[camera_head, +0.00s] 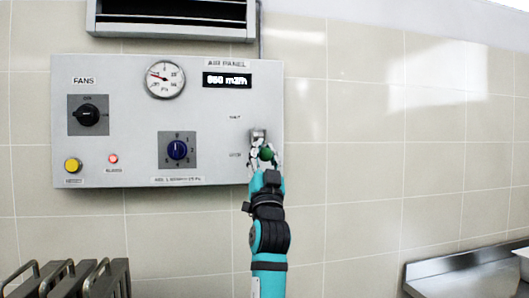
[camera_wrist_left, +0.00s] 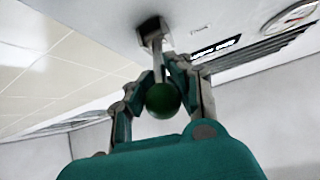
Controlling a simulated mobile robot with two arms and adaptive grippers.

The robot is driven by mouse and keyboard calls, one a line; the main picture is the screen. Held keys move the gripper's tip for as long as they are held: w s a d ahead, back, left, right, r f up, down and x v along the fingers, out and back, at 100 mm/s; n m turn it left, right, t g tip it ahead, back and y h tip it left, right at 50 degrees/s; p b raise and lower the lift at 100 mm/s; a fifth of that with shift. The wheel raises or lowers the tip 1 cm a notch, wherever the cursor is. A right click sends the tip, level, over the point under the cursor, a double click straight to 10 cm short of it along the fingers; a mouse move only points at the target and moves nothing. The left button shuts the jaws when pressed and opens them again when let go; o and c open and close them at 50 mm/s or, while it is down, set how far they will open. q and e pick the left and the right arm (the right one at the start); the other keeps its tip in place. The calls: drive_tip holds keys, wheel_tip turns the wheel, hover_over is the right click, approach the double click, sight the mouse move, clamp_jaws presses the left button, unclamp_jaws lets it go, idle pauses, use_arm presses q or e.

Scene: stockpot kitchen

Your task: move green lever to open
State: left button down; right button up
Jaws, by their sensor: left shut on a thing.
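In the left wrist view the green knob (camera_wrist_left: 163,100) sits between the fingers of my left gripper (camera_wrist_left: 163,85), which is shut on the lever. The metal lever shaft (camera_wrist_left: 157,50) runs from the knob to the mount on the panel. Small labels beside the lever are too blurred to read surely. My right gripper is not seen.
The panel also carries a fans knob (camera_head: 87,115), a gauge (camera_head: 165,79), a blue dial (camera_head: 177,150), a yellow button (camera_head: 73,165) and a digital display (camera_head: 227,80). Dark racks (camera_head: 70,280) stand low left. A metal counter (camera_head: 465,270) is low right. The tiled wall right of the panel is clear.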

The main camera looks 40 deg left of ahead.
use_arm(q)
drive_tip(key=shift+w+a+f, duration=0.15)
drive_tip(key=shift+w+f, duration=0.1)
drive_tip(key=shift+f, duration=0.15)
drive_tip(key=c, duration=1.1)
unclamp_jaws()
drive_tip(key=shift+w+a, duration=0.1)
drive_tip(key=shift+a, duration=0.1)
drive_tip(key=shift+d+r, duration=0.15)
drive_tip(key=shift+s, duration=0.2)
drive_tip(key=v, duration=1.2)
drive_tip(key=shift+d+r, duration=0.1)
